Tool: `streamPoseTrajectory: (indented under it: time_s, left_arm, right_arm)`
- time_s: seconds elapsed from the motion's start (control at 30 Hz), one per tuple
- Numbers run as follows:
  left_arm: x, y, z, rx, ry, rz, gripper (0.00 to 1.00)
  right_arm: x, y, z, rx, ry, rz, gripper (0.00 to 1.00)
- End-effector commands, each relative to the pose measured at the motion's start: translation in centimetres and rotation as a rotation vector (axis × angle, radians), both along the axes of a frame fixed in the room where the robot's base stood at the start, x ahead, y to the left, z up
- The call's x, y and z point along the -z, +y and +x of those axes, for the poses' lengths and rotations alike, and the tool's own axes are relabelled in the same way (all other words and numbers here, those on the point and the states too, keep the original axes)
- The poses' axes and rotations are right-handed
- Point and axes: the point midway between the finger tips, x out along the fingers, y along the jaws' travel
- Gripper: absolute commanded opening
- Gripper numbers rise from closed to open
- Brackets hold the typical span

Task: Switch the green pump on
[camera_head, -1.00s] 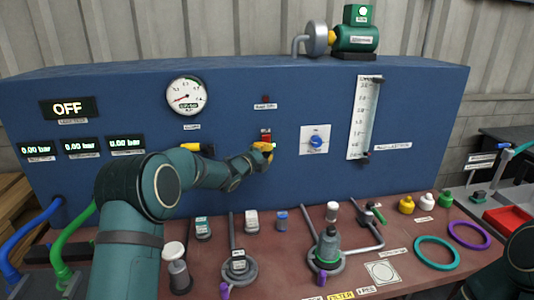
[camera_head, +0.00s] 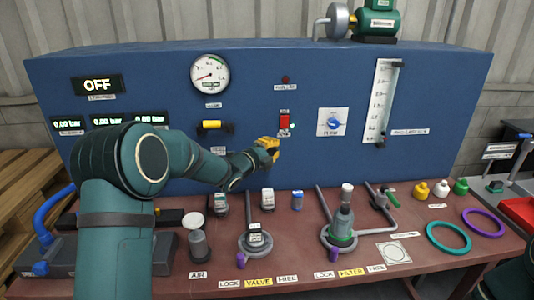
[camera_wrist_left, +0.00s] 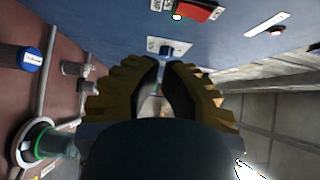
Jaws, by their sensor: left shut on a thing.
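The green pump (camera_head: 376,21) stands on top of the blue panel, cut off by the top edge of the head view. The red switch (camera_head: 285,121) is on the panel front, with a small lit green spot (camera_head: 292,125) beside it; it also shows at the top of the wrist view (camera_wrist_left: 198,10). My left gripper (camera_head: 272,146) is below and left of the switch, apart from it. In the wrist view its fingers (camera_wrist_left: 164,66) are shut, tips close together, with no held thing discernible between them. My right gripper is out of view.
The yellow handle (camera_head: 211,126) and the blue dial (camera_head: 333,123) flank the switch. Upright valves, a filter (camera_head: 340,225) and tubes stand on the red-brown bench (camera_head: 300,262) below. A green ring (camera_head: 447,238) and a purple ring (camera_head: 484,223) lie at right.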

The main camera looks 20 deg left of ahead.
Motion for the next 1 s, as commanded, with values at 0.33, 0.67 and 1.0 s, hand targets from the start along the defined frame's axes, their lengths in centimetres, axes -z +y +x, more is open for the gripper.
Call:
streamPoseTrajectory:
  time_s: [0.33, 0.67, 1.0]
  left_arm:
    - [0.2, 0.9, -2.7, 0.002, 0.000, 0.000, 0.00]
    - [0.2, 0.9, -2.7, 0.002, 0.000, 0.000, 0.00]
    - [-3.7, 0.9, -2.7, 0.002, -0.001, 0.000, 0.00]
  right_arm:
    - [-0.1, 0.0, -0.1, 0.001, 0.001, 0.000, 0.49]
    - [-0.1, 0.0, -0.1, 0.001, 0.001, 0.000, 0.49]
    - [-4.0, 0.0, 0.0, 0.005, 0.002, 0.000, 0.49]
